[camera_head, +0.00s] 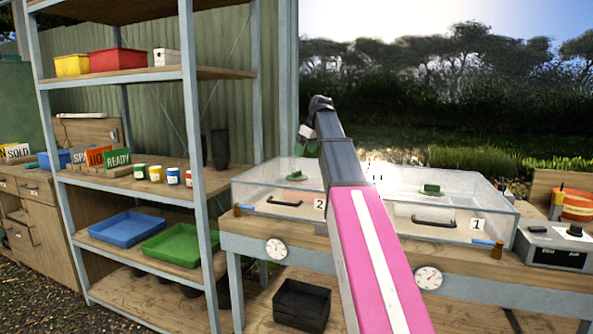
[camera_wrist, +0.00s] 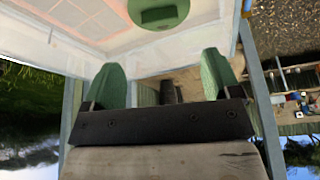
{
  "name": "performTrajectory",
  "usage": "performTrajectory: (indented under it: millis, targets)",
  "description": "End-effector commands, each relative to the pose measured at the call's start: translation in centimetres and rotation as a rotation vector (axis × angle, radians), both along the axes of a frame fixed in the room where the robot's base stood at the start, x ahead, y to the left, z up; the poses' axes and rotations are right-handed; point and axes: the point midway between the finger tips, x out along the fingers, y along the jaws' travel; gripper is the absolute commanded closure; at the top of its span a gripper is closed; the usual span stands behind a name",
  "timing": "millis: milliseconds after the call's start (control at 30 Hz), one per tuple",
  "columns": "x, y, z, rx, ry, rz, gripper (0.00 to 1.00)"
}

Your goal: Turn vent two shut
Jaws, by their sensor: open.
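Vent two appears as a green knob on a round green disc (camera_head: 297,176), on the clear lid of the left propagator box, which carries the number 2 tag (camera_head: 319,204). My gripper (camera_head: 305,143) is above that box, a little higher than the knob and apart from it. In the wrist view my gripper (camera_wrist: 160,64) is open, with green finger pads either side and nothing between them. A round green vent with a knob (camera_wrist: 160,14) lies ahead of the fingertips at the top edge, partly cut off.
A matching green vent (camera_head: 431,190) sits on the right box, which has the number 1 tag (camera_head: 477,225). A shelf rack with trays (camera_head: 128,229) stands left. A control box (camera_head: 553,247) sits right of the boxes. The air above the lids is clear apart from my arm.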

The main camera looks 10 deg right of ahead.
Motion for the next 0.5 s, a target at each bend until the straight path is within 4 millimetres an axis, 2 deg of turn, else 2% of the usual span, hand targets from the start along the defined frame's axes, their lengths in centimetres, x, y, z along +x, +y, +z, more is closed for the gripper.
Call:
performTrajectory:
  millis: [300,500]
  targets:
    - [1.4,1.5,-5.1,0.000,0.003,0.001,0.17]
    - [2.3,2.2,-7.7,-0.001,0.001,0.000,0.17]
